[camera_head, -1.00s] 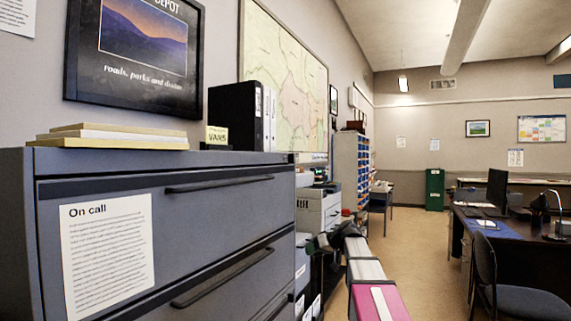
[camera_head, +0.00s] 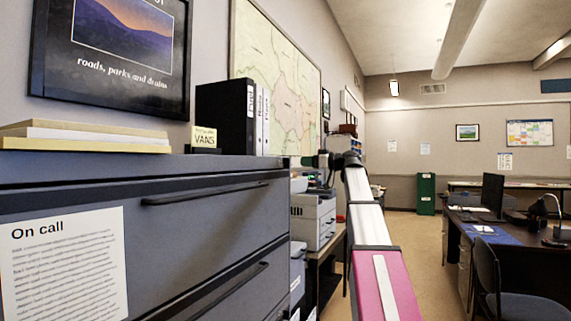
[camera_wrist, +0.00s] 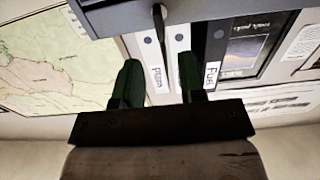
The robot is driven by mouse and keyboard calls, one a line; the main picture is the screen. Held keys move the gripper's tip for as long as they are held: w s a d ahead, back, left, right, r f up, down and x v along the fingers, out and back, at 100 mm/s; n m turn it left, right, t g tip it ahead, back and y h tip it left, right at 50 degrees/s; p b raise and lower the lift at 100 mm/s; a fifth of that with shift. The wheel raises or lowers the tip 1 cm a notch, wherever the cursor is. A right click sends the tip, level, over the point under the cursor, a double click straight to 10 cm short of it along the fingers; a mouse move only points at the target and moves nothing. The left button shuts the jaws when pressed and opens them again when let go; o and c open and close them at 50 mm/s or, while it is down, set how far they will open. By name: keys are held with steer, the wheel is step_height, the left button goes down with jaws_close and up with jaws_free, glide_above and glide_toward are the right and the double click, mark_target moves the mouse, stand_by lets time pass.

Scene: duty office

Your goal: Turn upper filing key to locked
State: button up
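The grey filing cabinet (camera_head: 210,235) fills the left of the head view, with a dark bar handle (camera_head: 205,192) on its upper drawer. I cannot make out the upper key in either view. My gripper (camera_head: 308,161) is beside the cabinet's upper right corner, small and partly seen end-on. In the wrist view its two dark green fingers (camera_wrist: 160,84) stand apart with nothing held between them. That view is upside down; the cabinet (camera_wrist: 220,8) lies along its top edge. A thin dark bar (camera_wrist: 160,22) hangs there, unidentified.
Binders (camera_head: 245,115), a small VANS sign (camera_head: 204,138) and stacked folders (camera_head: 80,138) stand on the cabinet. An "On call" sheet (camera_head: 65,265) is on its front. A printer (camera_head: 312,220) stands beyond. A desk (camera_head: 500,245) and chair (camera_head: 495,285) are right; floor between is clear.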

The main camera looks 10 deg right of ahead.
mark_target(287, 162)
steer(key=x, duration=0.9)
steer(key=shift+w+a, duration=0.15)
steer(key=shift+a, duration=0.05)
jaws_close()
